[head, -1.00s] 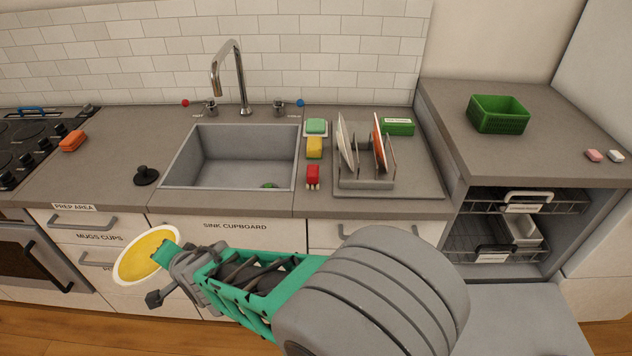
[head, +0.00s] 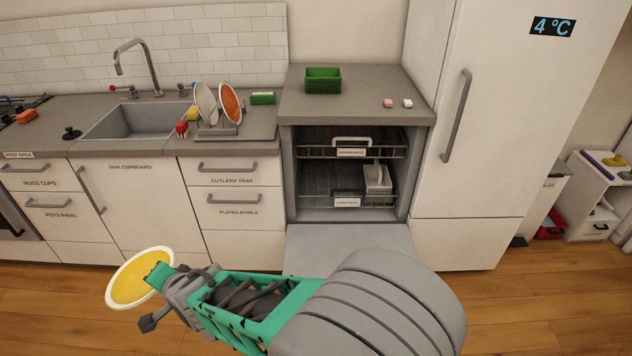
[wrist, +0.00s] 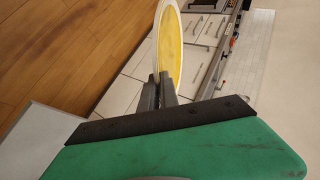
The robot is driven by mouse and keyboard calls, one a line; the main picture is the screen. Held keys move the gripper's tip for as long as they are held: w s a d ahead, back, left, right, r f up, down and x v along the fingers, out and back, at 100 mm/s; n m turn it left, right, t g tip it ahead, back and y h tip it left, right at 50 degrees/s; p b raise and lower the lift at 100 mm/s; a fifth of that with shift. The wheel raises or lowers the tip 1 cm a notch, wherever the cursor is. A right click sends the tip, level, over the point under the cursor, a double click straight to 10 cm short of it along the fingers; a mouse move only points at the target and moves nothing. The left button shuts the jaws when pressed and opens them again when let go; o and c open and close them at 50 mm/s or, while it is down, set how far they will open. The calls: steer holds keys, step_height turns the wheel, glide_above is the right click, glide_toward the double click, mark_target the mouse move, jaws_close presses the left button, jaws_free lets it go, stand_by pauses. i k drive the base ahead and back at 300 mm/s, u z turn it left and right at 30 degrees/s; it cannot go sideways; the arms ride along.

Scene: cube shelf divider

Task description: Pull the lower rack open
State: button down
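The lower rack (head: 320,186) is inside the open dishwasher (head: 290,190), pushed in, with a white label on its front and a grey-white container (head: 377,178) in it. The upper rack (head: 330,150) is above it, with a white handle and label. My gripper (head: 160,278) is left of and in front of the dishwasher, away from the racks. It is shut on a yellow plate with a white rim (head: 137,277). The plate also shows on edge between the fingers in the wrist view (wrist: 168,48).
The dishwasher door (head: 350,245) is folded down flat in front of the racks. A green basket (head: 323,80) and two small blocks stand on the counter above. The fridge (head: 470,130) is to the right. Drawers and the sink cupboard (head: 140,200) are to the left. Wooden floor is clear.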

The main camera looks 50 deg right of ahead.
mark_target(353, 203)
steer(key=k, duration=0.35)
steer(key=z, duration=0.95)
